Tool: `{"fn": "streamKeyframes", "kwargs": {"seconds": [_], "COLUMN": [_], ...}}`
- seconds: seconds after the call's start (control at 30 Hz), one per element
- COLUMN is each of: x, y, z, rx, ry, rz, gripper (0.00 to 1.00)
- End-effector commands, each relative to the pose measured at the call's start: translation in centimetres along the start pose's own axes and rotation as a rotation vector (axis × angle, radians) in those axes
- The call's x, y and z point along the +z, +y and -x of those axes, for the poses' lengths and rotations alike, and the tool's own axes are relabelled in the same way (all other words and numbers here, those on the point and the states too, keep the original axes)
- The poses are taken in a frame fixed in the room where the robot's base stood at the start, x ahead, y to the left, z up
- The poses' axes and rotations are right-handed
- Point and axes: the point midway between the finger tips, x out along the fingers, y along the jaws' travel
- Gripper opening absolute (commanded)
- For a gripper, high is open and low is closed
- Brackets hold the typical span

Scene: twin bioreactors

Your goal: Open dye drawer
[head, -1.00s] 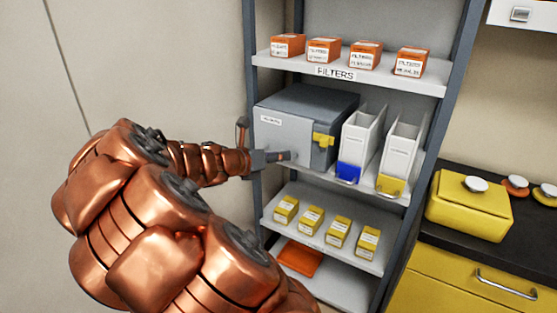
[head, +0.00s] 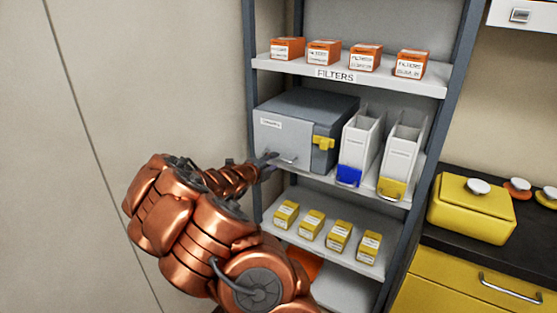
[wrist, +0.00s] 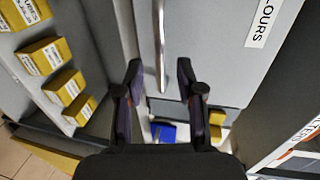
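The dye drawer appears to be the front of a grey box (head: 300,110) on the middle shelf, with a white label ending in "LOURS" in the wrist view (wrist: 263,22). A thin metal handle (wrist: 160,45) runs along the grey drawer front (wrist: 205,60) in the wrist view. My gripper (wrist: 160,72) is open, with one dark finger on each side of the handle's line. I cannot tell whether the fingertips reach around the handle. In the head view, my gripper (head: 268,162) is at the lower left of the box front. The drawer looks shut.
A yellow latch (head: 323,142) is on the box's right side. White holders with blue (head: 348,175) and yellow (head: 391,188) fronts stand right of it. Small yellow boxes (head: 311,222) sit below, orange filter boxes (head: 364,57) above. The left rack post (head: 250,90) is close to my gripper.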

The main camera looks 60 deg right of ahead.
Motion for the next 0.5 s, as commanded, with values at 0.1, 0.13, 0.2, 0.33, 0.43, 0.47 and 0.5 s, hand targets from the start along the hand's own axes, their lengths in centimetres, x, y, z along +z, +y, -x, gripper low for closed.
{"fn": "streamKeyframes", "kwargs": {"seconds": [0.1,0.13,0.2,0.33,0.43,0.47,0.5], "x": [-0.2,-0.2,-0.2,-0.1,-0.1,-0.1,-0.1], "y": [0.0,0.0,0.0,-0.1,-0.1,-0.1,-0.1], "z": [-1.5,-1.9,-2.6,-3.6,-4.1,-4.2,-4.2], "rx": [0.001,0.001,0.002,0.0,0.0,0.0,0.0], "ry": [0.003,0.004,0.004,0.002,0.001,0.001,0.001], "rz": [-0.002,-0.002,-0.002,-0.003,-0.003,-0.003,-0.003], "gripper": [0.37,0.37,0.37,0.37,0.37,0.37,0.37]}}
